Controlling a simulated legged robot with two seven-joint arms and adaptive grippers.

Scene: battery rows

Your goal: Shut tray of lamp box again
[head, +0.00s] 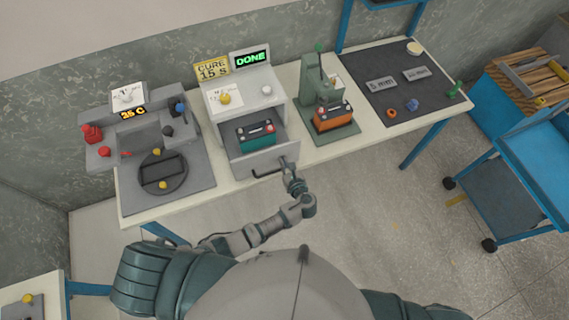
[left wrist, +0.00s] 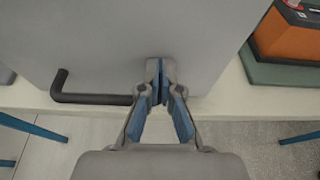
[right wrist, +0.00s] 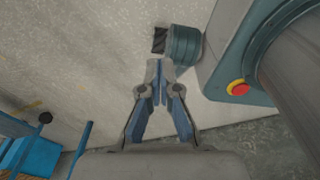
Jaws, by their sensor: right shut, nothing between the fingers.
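The grey lamp box (head: 262,104) stands on the bench below a lit DONE display (head: 250,59). Its tray (head: 270,162) is pulled out towards me, with a teal battery (head: 256,142) lying in it. My right gripper (right wrist: 159,76) is shut and empty over the floor.
A press (head: 318,75) with an orange battery (head: 333,116) stands right of the tray. A grey station with a round plate (head: 163,172) stands left. A dark mat (head: 400,75) with small parts lies at the bench's right. Floor before the bench is clear.

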